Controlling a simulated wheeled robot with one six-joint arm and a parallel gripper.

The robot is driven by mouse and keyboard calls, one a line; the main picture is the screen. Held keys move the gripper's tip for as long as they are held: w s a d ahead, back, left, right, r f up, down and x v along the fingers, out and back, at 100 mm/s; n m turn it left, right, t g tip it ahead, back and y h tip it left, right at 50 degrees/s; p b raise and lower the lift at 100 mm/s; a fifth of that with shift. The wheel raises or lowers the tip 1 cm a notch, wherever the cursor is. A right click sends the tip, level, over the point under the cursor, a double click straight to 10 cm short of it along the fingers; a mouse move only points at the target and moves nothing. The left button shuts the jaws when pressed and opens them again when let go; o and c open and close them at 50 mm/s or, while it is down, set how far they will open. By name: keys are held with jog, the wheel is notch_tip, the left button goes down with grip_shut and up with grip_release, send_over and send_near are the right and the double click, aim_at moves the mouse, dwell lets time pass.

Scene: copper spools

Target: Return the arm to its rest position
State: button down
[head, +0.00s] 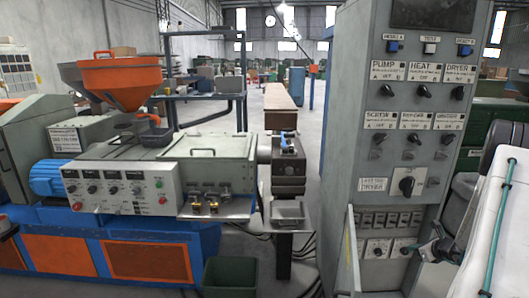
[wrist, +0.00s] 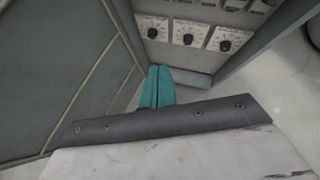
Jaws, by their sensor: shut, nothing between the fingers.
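My gripper (wrist: 157,88) shows in the wrist view as two teal fingers pressed together, with nothing between them. The fingers point toward the foot of a row of round knobs (wrist: 188,39) on a grey control cabinet. A grey panel (wrist: 60,75) stands close on their left. In the head view, my arm is at the right edge, in front of the grey control cabinet (head: 403,141). The exact gap between fingers and cabinet cannot be told.
An open panel edge (head: 351,252) stands at the cabinet's lower left. Left are a machine with an orange hopper (head: 118,80), small brass-coloured pieces on a metal shelf (head: 228,214), a grey tray (head: 288,209) and a green bin (head: 229,277). An aisle with a long brown table (head: 280,100) lies behind.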

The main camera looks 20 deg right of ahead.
jog(key=a+r+n+g+y, duration=0.25)
jog(key=a+r+n, duration=0.4)
jog(key=a, duration=0.35)
jog(key=a+r+n+g+y, duration=0.1)
jog(key=a+r+n+y, duration=0.2)
jog(key=a+r+n, duration=0.55)
jog(key=a+r+n+g+y, duration=0.25)
jog(key=a+r, duration=0.25)
jog(key=a, duration=0.7)
jog(key=s+a+r+n+g+h, duration=0.1)
jog(key=s+a+r+n+h, duration=0.1)
jog(key=s+a+r+n, duration=0.3)
jog(key=s+a+r+n+g+h, duration=0.1)
jog(key=s+a+r+n+h, duration=0.1)
jog(key=s+a+r+n, duration=0.3)
jog(key=s+a+r+n+g+h, duration=0.1)
jog(key=s+a+r+n, duration=0.3)
jog(key=s+a+n, duration=0.4)
jog(key=s+a+h, duration=0.1)
jog(key=s+a, duration=0.3)
jog(key=a, duration=0.1)
jog(key=shift+a+r+h, duration=0.3)
jog(key=shift+r+h, duration=0.1)
jog(key=shift+s+d, duration=0.1)
jog(key=shift+d, duration=0.05)
